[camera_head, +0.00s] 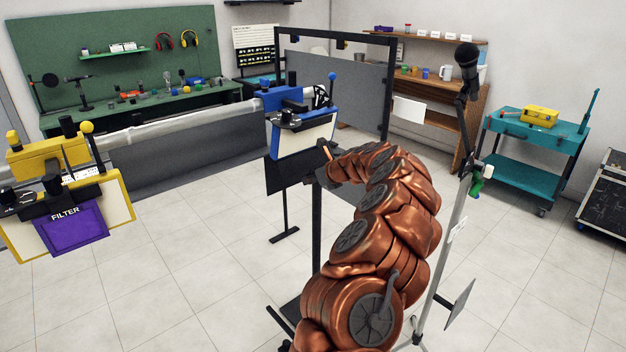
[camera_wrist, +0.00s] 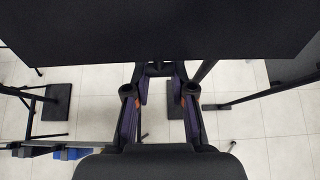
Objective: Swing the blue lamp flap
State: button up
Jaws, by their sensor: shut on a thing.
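The blue lamp (camera_head: 285,100) is up on a stand left of centre in the head view, with a pale blue-edged panel (camera_head: 305,138) on its front. A dark flap (camera_head: 282,175) hangs below it. My gripper (camera_head: 323,160) is at the flap's right side, largely hidden by my copper arm. In the wrist view the dark flap (camera_wrist: 160,30) fills the top, and my gripper (camera_wrist: 160,75) reaches its lower edge. The gripper is shut on this flap; the exact contact is hard to see.
A yellow lamp (camera_head: 50,155) with a purple FILTER flap (camera_head: 72,228) stands at left. A microphone stand (camera_head: 450,235) is close to my arm's right. A black frame with a grey panel (camera_head: 340,85) is behind. A teal cart (camera_head: 540,130) stands right. The tiled floor is open between.

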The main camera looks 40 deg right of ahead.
jog(key=shift+w+f, duration=0.1)
jog(key=shift+w, duration=0.05)
jog(key=shift+w+f, duration=0.15)
jog(key=shift+w, duration=0.8)
jog(key=o, duration=1)
jog(key=shift+p, duration=0.3)
jog(key=v, duration=1.2)
